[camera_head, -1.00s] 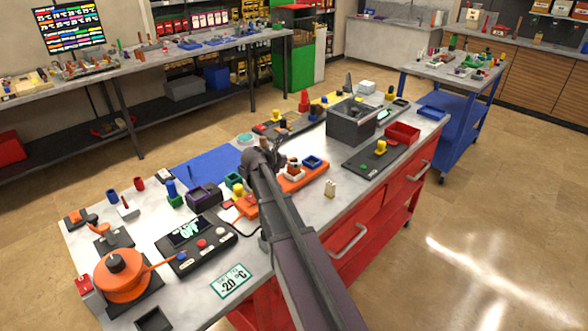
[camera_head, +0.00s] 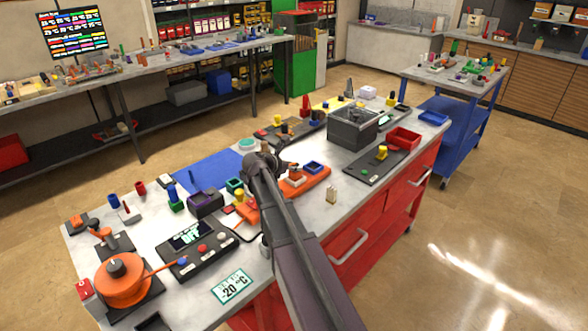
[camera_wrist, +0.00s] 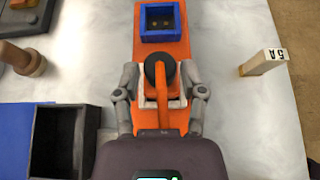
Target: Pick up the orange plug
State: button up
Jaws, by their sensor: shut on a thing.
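The orange plug (camera_wrist: 163,86) shows in the wrist view as an upright orange piece with a round black part beside its top. It stands at a white square socket on a long orange base (camera_wrist: 159,49). My gripper (camera_wrist: 160,98) has its grey fingers on either side of the plug, shut on it low down at the socket. The contact itself is partly hidden. In the head view my arm reaches over the bench to the orange base (camera_head: 312,183) and hides part of it.
A blue square socket (camera_wrist: 159,22) sits farther along the orange base. A small block marked 5A (camera_wrist: 264,62) stands to the right. A dark open box (camera_wrist: 65,142) is at lower left. The grey bin (camera_head: 352,127) and red tray (camera_head: 403,138) stand farther right on the bench.

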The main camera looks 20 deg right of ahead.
jog(key=shift+r+p, duration=1.85)
jog(key=shift+p, duration=0.05)
jog(key=s+a+r+p, duration=0.1)
jog(key=s+a, duration=0.8)
jog(key=s, duration=0.4)
jog(key=shift+a, duration=0.2)
jog(key=shift+r, duration=0.1)
